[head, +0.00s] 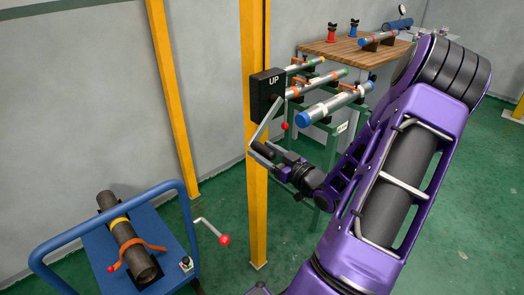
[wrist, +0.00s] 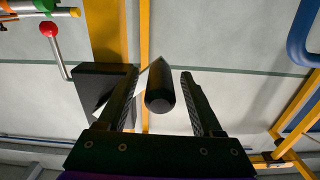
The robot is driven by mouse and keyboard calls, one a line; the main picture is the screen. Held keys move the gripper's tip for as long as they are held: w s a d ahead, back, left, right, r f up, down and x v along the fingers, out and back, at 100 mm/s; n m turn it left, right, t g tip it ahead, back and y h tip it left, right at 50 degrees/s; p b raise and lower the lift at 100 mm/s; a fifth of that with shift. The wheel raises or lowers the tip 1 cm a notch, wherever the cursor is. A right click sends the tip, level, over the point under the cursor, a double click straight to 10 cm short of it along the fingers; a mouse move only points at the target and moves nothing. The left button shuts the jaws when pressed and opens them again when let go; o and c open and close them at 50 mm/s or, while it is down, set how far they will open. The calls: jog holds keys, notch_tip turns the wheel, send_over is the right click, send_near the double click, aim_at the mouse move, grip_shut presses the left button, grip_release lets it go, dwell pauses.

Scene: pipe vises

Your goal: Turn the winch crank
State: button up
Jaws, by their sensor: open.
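The winch is a black box marked UP (head: 267,94) on a yellow post. It also shows in the wrist view (wrist: 92,82), partly hidden by a finger. A pale metal crank arm (head: 265,122) slants down from the box to a dark cylindrical crank grip (wrist: 160,90). My gripper (head: 262,152) is at the low end of the crank arm. In the wrist view its two fingers stand on either side of the crank grip, with gaps on both sides. My gripper is open and not clamped on the grip.
A red-knobbed lever (head: 285,126) sits close right of the winch. A green rack (head: 330,128) holds several pipes behind my arm. A blue cart (head: 90,240) with a dark pipe (head: 125,235) stands lower left. Another red-ball lever (head: 224,239) projects near it. A wooden workbench (head: 345,52) is behind.

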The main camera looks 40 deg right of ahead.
jog(key=shift+w, duration=0.55)
grip_shut()
dwell(1.1)
